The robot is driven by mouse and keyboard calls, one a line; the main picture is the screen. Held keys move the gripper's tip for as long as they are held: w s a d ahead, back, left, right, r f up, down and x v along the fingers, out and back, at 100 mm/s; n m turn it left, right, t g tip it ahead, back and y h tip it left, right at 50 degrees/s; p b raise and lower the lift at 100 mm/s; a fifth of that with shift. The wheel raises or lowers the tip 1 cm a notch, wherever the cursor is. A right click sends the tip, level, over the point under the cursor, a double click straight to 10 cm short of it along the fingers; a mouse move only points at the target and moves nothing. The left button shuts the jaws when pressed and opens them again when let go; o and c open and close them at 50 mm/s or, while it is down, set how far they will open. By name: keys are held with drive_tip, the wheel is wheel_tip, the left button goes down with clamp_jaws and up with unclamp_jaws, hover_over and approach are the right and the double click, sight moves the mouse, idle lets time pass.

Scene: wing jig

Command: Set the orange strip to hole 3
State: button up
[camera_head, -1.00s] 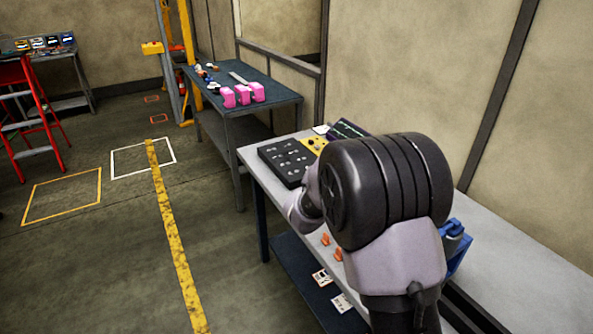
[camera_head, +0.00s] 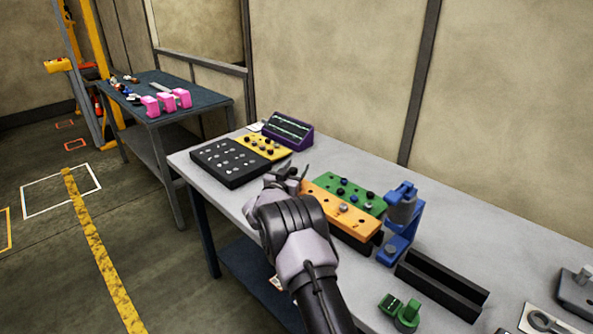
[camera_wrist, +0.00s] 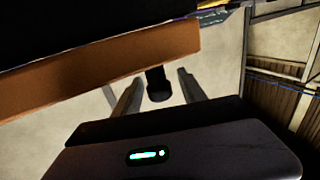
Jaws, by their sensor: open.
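The orange strip (camera_head: 340,212) lies on the bench along the front of a green strip (camera_head: 352,193), above a dark block. It has small holes and a grey knob (camera_head: 343,209) on top. My gripper (camera_head: 294,171) is open and empty at the left end of the orange strip. In the wrist view, an orange edge (camera_wrist: 100,70) crosses the upper left, and a dark peg-like knob (camera_wrist: 158,85) shows between my open fingers (camera_wrist: 160,93). I cannot tell whether the fingers are around it or in front of it. Hole numbers are too small to read.
A black tray (camera_head: 231,162), a yellow block (camera_head: 262,147) and a purple rack (camera_head: 288,131) stand at the bench's far left. A blue fixture (camera_head: 400,225) stands right of the strips. A black channel (camera_head: 441,284) and green pieces (camera_head: 400,312) lie nearer.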

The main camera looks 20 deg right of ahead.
drive_tip(key=shift+w+d, duration=0.4)
drive_tip(key=shift+d, duration=0.05)
drive_tip(key=shift+c, duration=0.4)
clamp_jaws()
idle(0.8)
